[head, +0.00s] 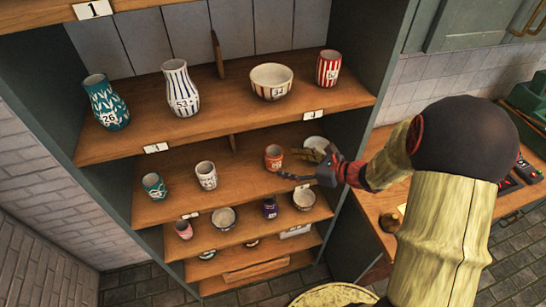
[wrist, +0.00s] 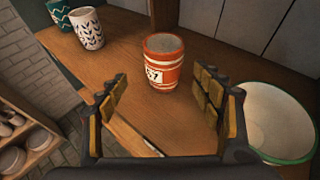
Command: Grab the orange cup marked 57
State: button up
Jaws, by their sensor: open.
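The orange cup (wrist: 165,62) has white bands and a label reading 57. It stands upright on a wooden shelf, straight ahead of my gripper in the wrist view. In the head view the orange cup (head: 273,157) stands on the second shelf, just left of my gripper (head: 300,166). My gripper (wrist: 160,105) is open, its two padded fingers apart with nothing between them. The cup is beyond the fingertips and appears apart from them.
A white bowl with a green rim (wrist: 278,120) is close to the right finger. A patterned white cup (wrist: 87,27) and a teal cup (wrist: 62,14) stand further left on the same shelf. The shelf above holds a striped bowl (head: 271,82) and several vessels.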

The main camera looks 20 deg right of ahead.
aim_at(281, 158)
jog(key=x, duration=0.7)
jog(key=shift+w+r, duration=0.3)
jog(key=shift+w, duration=0.2)
jog(key=c, duration=0.4)
jog(key=c, duration=1)
jog(key=shift+r, duration=0.1)
